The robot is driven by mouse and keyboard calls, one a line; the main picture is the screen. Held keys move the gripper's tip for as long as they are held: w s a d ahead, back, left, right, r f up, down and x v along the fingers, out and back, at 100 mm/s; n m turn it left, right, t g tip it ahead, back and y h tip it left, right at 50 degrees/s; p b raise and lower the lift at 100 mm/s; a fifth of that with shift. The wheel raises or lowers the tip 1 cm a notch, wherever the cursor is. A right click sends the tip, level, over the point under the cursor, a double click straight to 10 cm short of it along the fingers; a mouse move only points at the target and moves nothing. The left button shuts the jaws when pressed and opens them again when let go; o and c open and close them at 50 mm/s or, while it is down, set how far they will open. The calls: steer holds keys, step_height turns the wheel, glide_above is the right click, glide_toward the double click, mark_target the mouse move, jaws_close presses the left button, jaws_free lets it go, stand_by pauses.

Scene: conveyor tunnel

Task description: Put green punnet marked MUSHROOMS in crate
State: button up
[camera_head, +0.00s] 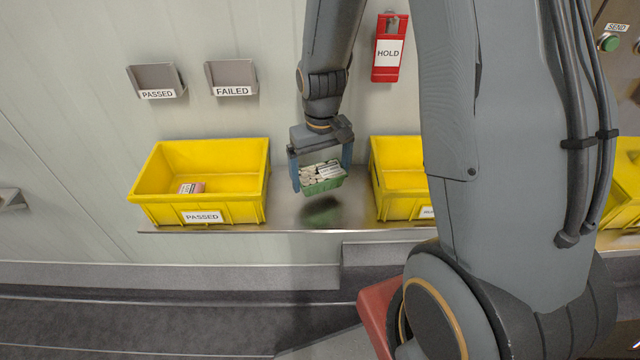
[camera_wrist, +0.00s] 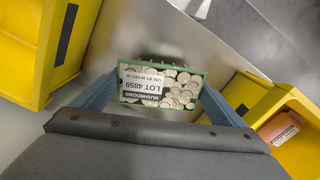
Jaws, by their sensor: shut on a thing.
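The green punnet (camera_head: 323,184) is full of mushrooms and hangs in my gripper (camera_head: 321,178) above the metal shelf, with its shadow below. In the wrist view the punnet (camera_wrist: 160,87) shows a white label reading MUSHROOMS and LOT 4859, upside down. My gripper (camera_wrist: 152,100) is shut on it, one finger at each side. A yellow crate marked PASSED (camera_head: 156,208) stands to the left, with a small pinkish pack (camera_head: 191,188) in it. Another yellow crate (camera_head: 393,206) stands to the right; my arm partly hides it and its label.
The metal shelf (camera_head: 300,214) is bare between the two crates. Wall holders marked PASSED (camera_head: 157,80) and FAILED (camera_head: 231,77) and a red HOLD holder (camera_head: 390,48) hang above. Another yellow crate (camera_head: 625,185) shows at the far right, near a green SEND button (camera_head: 609,43).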

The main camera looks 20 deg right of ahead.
step_height(320, 180, down, 3)
steer(key=b, duration=0.2)
steer(key=shift+f+b, duration=0.1)
steer(key=shift+b, duration=0.2)
steer(key=shift+w+f, duration=0.1)
steer(key=shift+w, duration=0.05)
steer(key=shift+f, duration=0.15)
steer(key=o, duration=1.2)
